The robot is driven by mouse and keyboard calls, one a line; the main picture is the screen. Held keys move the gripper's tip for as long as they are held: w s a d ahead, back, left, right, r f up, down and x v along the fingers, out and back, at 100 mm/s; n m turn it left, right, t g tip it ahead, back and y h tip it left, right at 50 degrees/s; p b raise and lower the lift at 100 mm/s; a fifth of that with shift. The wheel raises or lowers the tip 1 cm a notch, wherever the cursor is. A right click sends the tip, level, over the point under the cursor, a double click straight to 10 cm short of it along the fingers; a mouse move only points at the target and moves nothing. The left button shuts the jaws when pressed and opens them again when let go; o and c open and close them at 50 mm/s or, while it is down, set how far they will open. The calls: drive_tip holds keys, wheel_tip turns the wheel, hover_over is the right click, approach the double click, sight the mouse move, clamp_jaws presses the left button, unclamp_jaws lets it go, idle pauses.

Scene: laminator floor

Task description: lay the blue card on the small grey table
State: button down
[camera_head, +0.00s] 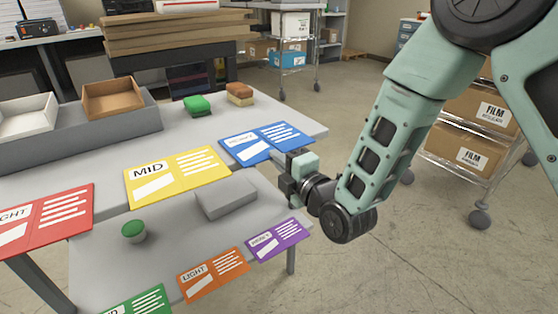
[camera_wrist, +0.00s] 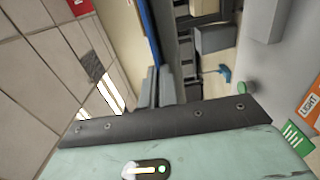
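The blue card (camera_head: 262,143) lies at the right end of a row of cards along the front edge of the upper grey table. Its near edge overhangs the table edge. My gripper (camera_head: 287,168) is at the card's near right edge. In the wrist view the card shows as a thin blue strip (camera_wrist: 148,32) running up from the fingertips (camera_wrist: 157,78). The fingers look close together there, but I cannot tell whether they clamp the card. The lower grey table (camera_head: 170,262) stands in front, below my gripper, with a grey block (camera_head: 226,199) on it.
A yellow card (camera_head: 177,176) and a red card (camera_head: 45,225) share the row. Purple (camera_head: 277,239), orange (camera_head: 212,273) and green (camera_head: 137,303) cards line the lower table's front edge. A green-topped knob (camera_head: 133,231) stands there. Trays and sponges are farther back; a box rack is right.

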drive_tip(key=shift+f, duration=0.2)
drive_tip(key=c, duration=1.7)
unclamp_jaws()
drive_tip(key=shift+r, duration=0.1)
drive_tip(key=shift+p+v, duration=4.05)
drive_tip(key=shift+v, duration=1.95)
